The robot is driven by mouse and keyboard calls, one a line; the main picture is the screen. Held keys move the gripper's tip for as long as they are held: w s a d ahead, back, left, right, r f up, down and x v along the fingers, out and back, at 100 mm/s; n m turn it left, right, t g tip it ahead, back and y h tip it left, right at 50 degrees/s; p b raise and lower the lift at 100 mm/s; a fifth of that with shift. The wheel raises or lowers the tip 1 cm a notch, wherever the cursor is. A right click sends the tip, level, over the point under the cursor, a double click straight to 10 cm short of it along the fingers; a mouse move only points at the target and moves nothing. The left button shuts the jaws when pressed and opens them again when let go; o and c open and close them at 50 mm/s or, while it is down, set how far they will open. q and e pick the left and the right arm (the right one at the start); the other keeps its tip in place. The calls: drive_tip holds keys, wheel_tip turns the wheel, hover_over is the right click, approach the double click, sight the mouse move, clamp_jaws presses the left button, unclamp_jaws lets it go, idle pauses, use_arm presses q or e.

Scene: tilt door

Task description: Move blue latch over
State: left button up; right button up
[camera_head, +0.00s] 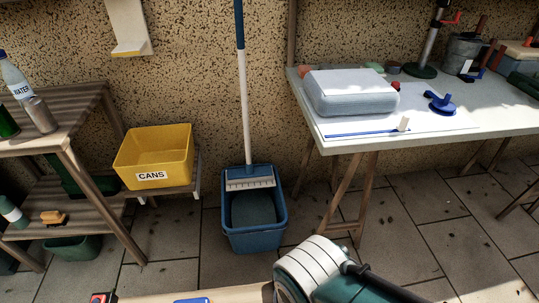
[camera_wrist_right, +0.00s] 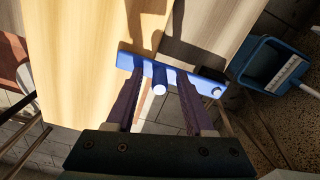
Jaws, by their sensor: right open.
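In the right wrist view, the blue latch (camera_wrist_right: 132,61) is a flat bar lying across the end of a pale wooden board (camera_wrist_right: 75,50). A round blue peg stands out from its middle, and a silver screw head shows near its right end. My right gripper (camera_wrist_right: 160,88) is open, with one dark finger on each side of the peg. I cannot tell whether either finger touches it. In the head view, the board (camera_head: 240,293) shows at the bottom edge with a small blue piece on it, cut off by the frame. My left gripper is not in view.
A blue mop bucket (camera_head: 254,239) stands on the tiled floor beyond the board; it also shows in the right wrist view (camera_wrist_right: 258,62). A white worktable (camera_head: 460,122) is at the right. A yellow bin (camera_head: 153,158) sits on a low shelf at the left.

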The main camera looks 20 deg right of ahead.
wheel_tip(320, 180, up, 9)
drive_tip(key=p, duration=0.5)
drive_tip(key=shift+f+p, duration=0.15)
drive_tip(key=shift+p, duration=0.15)
drive_tip(key=shift+r, duration=0.6)
